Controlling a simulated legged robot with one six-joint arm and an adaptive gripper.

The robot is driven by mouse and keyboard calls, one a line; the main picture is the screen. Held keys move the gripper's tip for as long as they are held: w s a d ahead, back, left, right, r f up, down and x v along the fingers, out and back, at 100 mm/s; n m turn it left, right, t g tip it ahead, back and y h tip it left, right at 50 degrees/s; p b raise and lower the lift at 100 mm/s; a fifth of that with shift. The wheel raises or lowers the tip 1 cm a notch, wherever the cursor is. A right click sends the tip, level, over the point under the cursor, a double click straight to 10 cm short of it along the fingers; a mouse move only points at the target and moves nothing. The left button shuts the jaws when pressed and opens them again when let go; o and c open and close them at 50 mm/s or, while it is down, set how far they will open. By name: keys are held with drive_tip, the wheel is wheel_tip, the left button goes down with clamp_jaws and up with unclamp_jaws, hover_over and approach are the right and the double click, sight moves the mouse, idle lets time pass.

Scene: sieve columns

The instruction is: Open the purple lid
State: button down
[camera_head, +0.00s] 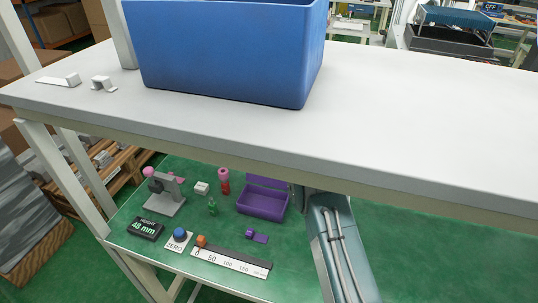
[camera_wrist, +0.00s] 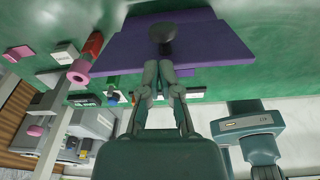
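The purple box (camera_head: 262,205) stands on the green lower surface in the head view. Its lid (camera_head: 268,183) is raised at the back, and the inside of the box shows. In the wrist view the purple lid (camera_wrist: 205,42) fills the upper middle and carries a dark round knob (camera_wrist: 163,33). My gripper (camera_wrist: 160,68) points at the knob with its fingertips close together, just below it in the picture. I see nothing clearly held between them; whether they touch the knob I cannot tell. In the head view my gripper is hidden behind the grey table edge.
The grey upper table (camera_head: 400,125) with a blue bin (camera_head: 225,55) overhangs the lower surface. Left of the box are a red and pink piece (camera_head: 224,180), a green piece (camera_head: 212,207) and a grey stand (camera_head: 166,195). A ruler (camera_head: 230,262) lies in front.

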drive_tip(key=shift+w+d+f, duration=0.2)
drive_tip(key=shift+w+f, duration=0.1)
drive_tip(key=shift+f, duration=0.2)
drive_tip(key=shift+w+d+f, duration=0.15)
drive_tip(key=shift+w+f, duration=0.15)
drive_tip(key=shift+f, duration=0.2)
drive_tip(key=shift+s+a, duration=0.1)
